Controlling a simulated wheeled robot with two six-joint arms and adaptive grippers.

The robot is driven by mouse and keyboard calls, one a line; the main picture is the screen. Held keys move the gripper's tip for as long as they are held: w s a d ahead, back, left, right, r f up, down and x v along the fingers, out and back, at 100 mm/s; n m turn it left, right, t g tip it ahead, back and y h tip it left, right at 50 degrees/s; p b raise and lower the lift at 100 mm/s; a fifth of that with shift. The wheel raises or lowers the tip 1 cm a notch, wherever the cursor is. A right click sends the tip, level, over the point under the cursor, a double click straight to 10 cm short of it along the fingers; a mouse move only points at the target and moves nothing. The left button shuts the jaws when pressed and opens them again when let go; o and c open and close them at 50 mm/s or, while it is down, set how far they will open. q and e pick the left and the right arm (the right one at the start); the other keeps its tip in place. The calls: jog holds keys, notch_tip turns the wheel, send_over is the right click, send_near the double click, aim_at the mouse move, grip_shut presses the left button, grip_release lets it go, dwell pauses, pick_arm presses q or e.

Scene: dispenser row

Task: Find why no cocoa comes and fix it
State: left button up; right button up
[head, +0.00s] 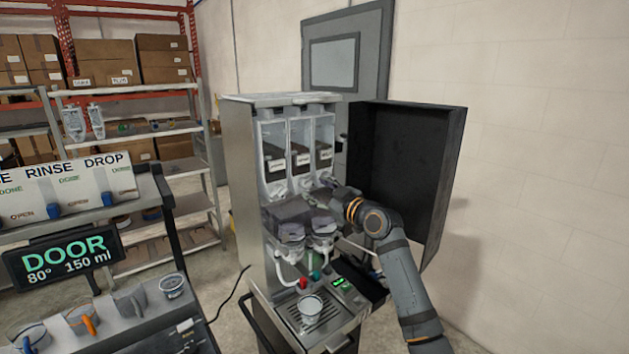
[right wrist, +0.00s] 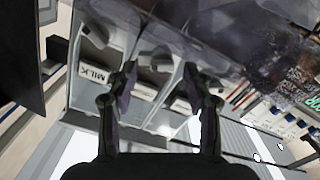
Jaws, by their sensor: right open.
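The dispenser (head: 245,190) stands with its dark door (head: 405,170) swung open to the right. Three clear canisters with dark contents and white labels stand side by side inside; the left (head: 273,155), middle (head: 301,150) and right (head: 324,150) labels are too small to read here. In the right wrist view one canister label (right wrist: 95,73) reads MILK. My right gripper (head: 322,196) reaches in from the right, below the right canister. In the right wrist view its fingers (right wrist: 160,85) are apart with nothing held between them. My left gripper is out of view.
Mixing bowls (head: 320,225) with pale hoses sit below the canisters. A cup (head: 310,306) stands on the drip tray. A display (head: 65,256) reads DOOR, 80°, 150 ml. Shelves with boxes (head: 100,60) stand behind left. The open door bounds the right side.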

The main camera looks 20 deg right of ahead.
jog(key=shift+w+a+r, duration=0.25)
jog(key=shift+w, duration=0.25)
jog(key=shift+w+a, duration=0.15)
jog(key=shift+a, duration=0.2)
jog(key=shift+f, duration=0.1)
jog(key=shift+w, duration=0.1)
jog(key=shift+c, duration=0.7)
grip_shut()
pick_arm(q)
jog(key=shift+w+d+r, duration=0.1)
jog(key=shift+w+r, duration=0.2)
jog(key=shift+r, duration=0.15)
